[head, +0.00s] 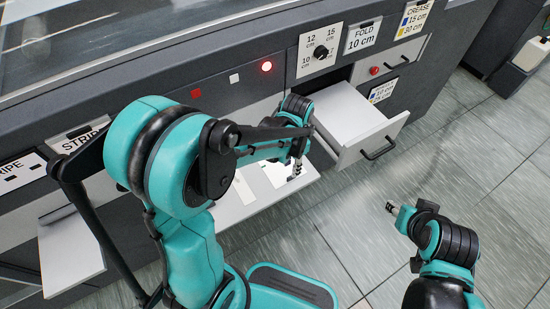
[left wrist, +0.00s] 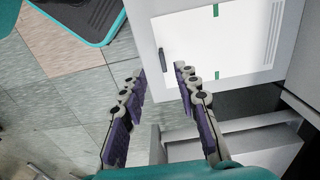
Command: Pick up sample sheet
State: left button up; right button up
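In the head view a bright part of the sheet (head: 276,173) shows beside my left gripper (head: 296,172). In the left wrist view my left gripper (left wrist: 162,72) is open and empty, its fingers apart near the sheet's lower left corner; contact cannot be told. My right gripper (head: 391,208) hangs over the floor, away from the sheet; its finger gap is unclear.
An open drawer (head: 347,117) with a dark handle juts out just right of my left gripper. Another pale tray (head: 70,252) sticks out at the left.

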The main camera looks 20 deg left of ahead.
pick_arm(q)
jog(key=f+b, duration=0.1)
jog(key=f, duration=0.1)
jog(key=f+b, duration=0.1)
jog(key=f, duration=0.1)
jog(key=f+b, duration=0.1)
jog(key=f, duration=0.2)
jog(key=shift+w+d, duration=0.1)
jog(key=shift+w, duration=0.3)
jog(key=shift+r, duration=0.1)
grip_shut()
